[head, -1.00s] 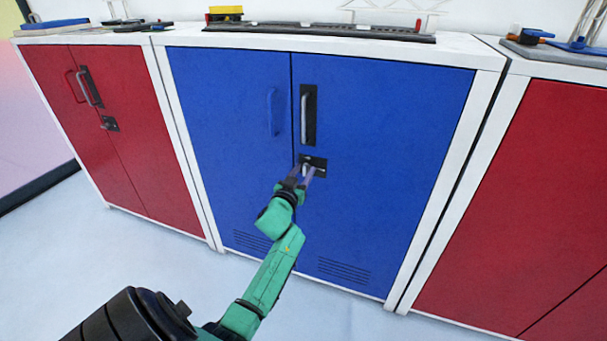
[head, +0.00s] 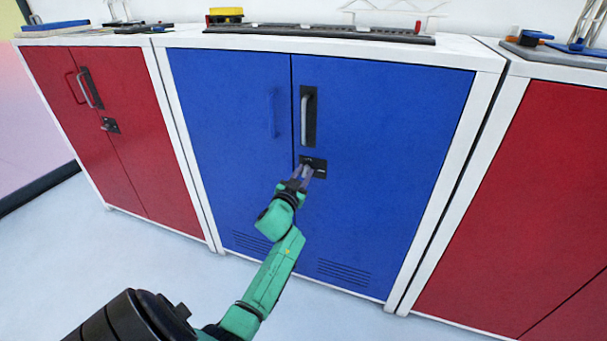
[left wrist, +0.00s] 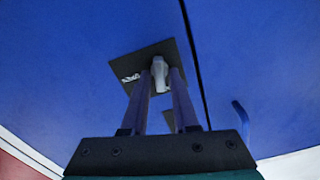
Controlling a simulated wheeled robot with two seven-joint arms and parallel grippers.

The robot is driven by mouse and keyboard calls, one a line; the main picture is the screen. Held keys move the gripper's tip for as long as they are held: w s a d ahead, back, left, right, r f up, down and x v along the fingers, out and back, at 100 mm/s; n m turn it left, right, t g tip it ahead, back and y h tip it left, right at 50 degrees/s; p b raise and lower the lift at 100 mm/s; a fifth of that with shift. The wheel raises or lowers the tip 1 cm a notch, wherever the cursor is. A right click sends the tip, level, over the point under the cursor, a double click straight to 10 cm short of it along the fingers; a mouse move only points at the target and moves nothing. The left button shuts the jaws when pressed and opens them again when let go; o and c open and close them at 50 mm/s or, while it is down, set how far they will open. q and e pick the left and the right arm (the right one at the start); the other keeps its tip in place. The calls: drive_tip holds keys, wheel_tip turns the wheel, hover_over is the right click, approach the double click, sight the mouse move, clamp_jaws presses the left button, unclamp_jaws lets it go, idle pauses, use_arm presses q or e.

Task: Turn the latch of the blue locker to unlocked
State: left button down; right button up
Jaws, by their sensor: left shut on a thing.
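The blue locker (head: 385,130) stands in the middle of the head view with both doors closed. Its latch (head: 318,163) is a dark plate with a small grey knob, on the right door below the grey handle (head: 305,118). My left gripper (head: 307,169) is at this plate. In the left wrist view, the latch knob (left wrist: 159,72) sits between the two fingertips of my left gripper (left wrist: 160,82), which is shut on it. The fingers cover part of the latch in the head view. My right gripper is not in view.
Red lockers stand at the left (head: 130,150) and right (head: 540,180), close beside the blue one. Crane parts and a yellow block (head: 225,14) lie on the white tops. The pale floor (head: 360,315) in front is clear.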

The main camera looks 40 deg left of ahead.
use_arm(q)
drive_tip(key=shift+m, duration=1)
drive_tip(key=m, duration=0.3)
drive_tip(key=shift+d+f+m+b, duration=0.1)
drive_tip(key=shift+f+m+b, duration=0.05)
drive_tip(key=shift+m+b, duration=0.2)
drive_tip(key=shift+m, duration=0.85)
drive_tip(key=m+b, duration=0.1)
drive_tip(key=m, duration=0.2)
drive_tip(key=shift+f+m, duration=0.1)
drive_tip(key=shift+m, duration=0.2)
drive_tip(key=shift+m+b, duration=0.55)
drive_tip(key=shift+m, duration=1.55)
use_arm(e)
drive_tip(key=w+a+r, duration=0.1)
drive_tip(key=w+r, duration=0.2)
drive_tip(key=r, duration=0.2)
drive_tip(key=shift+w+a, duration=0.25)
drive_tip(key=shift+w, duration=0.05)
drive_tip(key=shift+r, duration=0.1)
use_arm(q)
drive_tip(key=c, duration=0.9)
unclamp_jaws()
